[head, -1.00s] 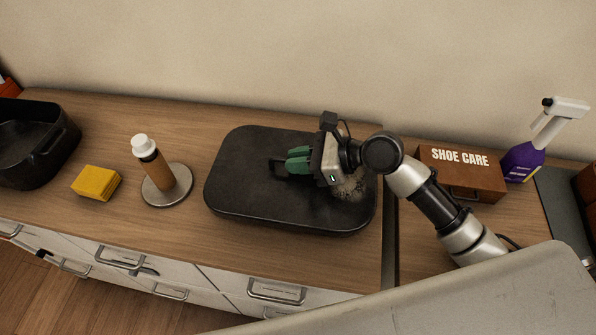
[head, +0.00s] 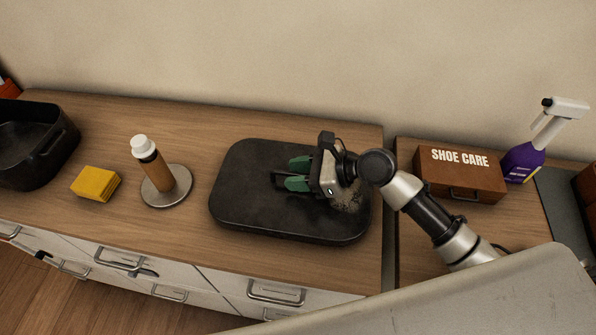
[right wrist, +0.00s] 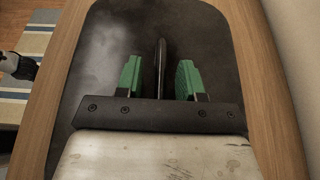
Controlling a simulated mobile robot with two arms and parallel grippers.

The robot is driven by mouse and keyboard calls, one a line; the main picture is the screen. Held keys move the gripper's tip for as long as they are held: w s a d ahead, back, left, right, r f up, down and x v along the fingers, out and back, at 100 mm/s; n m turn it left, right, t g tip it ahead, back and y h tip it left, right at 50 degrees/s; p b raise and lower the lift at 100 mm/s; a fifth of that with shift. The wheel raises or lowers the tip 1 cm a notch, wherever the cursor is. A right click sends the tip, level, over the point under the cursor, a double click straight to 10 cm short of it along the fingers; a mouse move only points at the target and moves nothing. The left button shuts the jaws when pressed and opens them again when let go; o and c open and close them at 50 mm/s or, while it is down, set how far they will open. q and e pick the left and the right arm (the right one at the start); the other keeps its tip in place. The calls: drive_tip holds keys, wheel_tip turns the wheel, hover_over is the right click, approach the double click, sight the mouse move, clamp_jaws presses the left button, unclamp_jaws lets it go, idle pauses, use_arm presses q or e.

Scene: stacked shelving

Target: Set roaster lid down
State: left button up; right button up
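The dark roaster lid (head: 240,195) lies flat on the wooden counter (head: 200,235), handle up. My right gripper (head: 298,174) is over its middle, with green fingers spread apart. In the right wrist view the lid's handle (right wrist: 161,62) stands between the fingers of the gripper (right wrist: 160,80), with a gap on each side. The lid also fills much of that view (right wrist: 215,45). The black roaster pan (head: 62,145) stands open at the far left of the counter. My left gripper does not show in the head view.
A yellow sponge stack (head: 95,184) and a bottle with a white cap (head: 151,165) on a round metal base (head: 166,196) stand left of the lid. A shoe care box (head: 460,178) and a purple spray bottle (head: 523,160) stand on the right. The wall is behind.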

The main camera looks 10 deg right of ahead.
drive_tip(key=shift+r, duration=0.15)
drive_tip(key=b+v, duration=0.1)
drive_tip(key=v, duration=0.9)
drive_tip(key=shift+s+d, duration=0.15)
drive_tip(key=shift+d, duration=0.15)
drive_tip(key=shift+s+d+r, duration=0.25)
drive_tip(key=shift+d+r, duration=0.1)
drive_tip(key=shift+d, duration=0.2)
